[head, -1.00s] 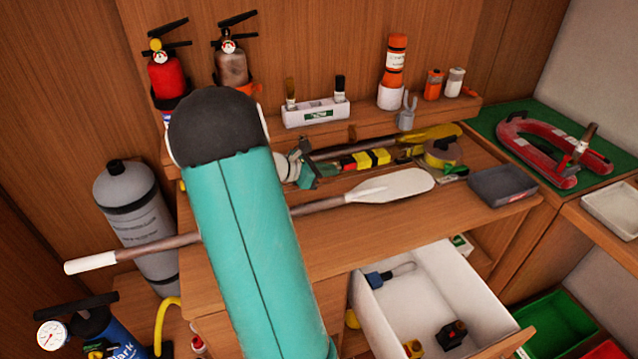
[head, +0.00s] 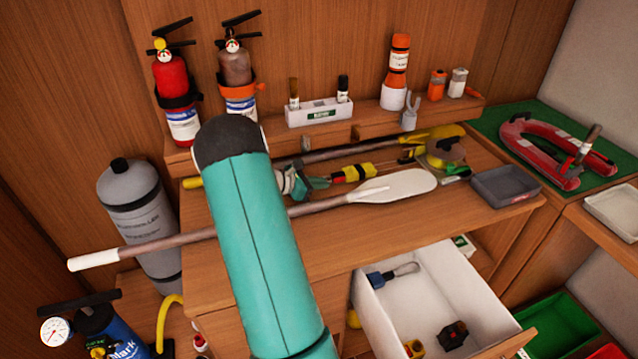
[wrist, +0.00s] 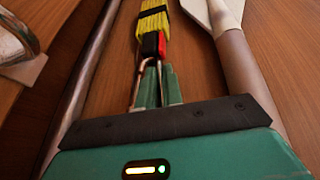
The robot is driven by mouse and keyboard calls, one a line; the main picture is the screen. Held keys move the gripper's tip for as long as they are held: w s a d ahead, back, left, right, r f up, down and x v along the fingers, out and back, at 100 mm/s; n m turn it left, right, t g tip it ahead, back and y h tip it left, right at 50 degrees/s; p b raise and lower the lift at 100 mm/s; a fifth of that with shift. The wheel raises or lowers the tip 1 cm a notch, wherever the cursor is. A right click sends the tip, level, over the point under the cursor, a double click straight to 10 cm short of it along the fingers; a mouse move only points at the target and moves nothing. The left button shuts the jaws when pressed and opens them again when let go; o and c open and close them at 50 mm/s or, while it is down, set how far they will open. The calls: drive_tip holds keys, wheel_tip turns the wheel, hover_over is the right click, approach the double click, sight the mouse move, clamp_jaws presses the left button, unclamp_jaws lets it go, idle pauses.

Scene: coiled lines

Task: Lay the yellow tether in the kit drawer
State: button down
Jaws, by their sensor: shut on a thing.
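The yellow tether (head: 354,173) is a folded yellow webbing bundle with a dark band, on or just above the bench between two paddles. In the wrist view, the tether (wrist: 152,22) has a red and black end and metal clip hardware near my fingers. My gripper (head: 318,184) has green fingers at the tether's left end. In the wrist view, my gripper (wrist: 159,72) is shut on that clip end. I cannot tell whether the tether touches the bench. The kit drawer (head: 366,318) is white inside and pulled open below the bench, to the right of my arm.
The drawer holds a blue-ended clip (head: 392,275), a dark block (head: 452,335) and a yellow-red item (head: 414,348). A white-bladed paddle (head: 395,187) lies in front of the tether, with a yellow-bladed paddle (head: 432,133) behind.

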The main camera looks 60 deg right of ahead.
drive_tip(key=shift+f, duration=0.1)
drive_tip(key=c, duration=1.5)
unclamp_jaws()
drive_tip(key=shift+c, duration=0.2)
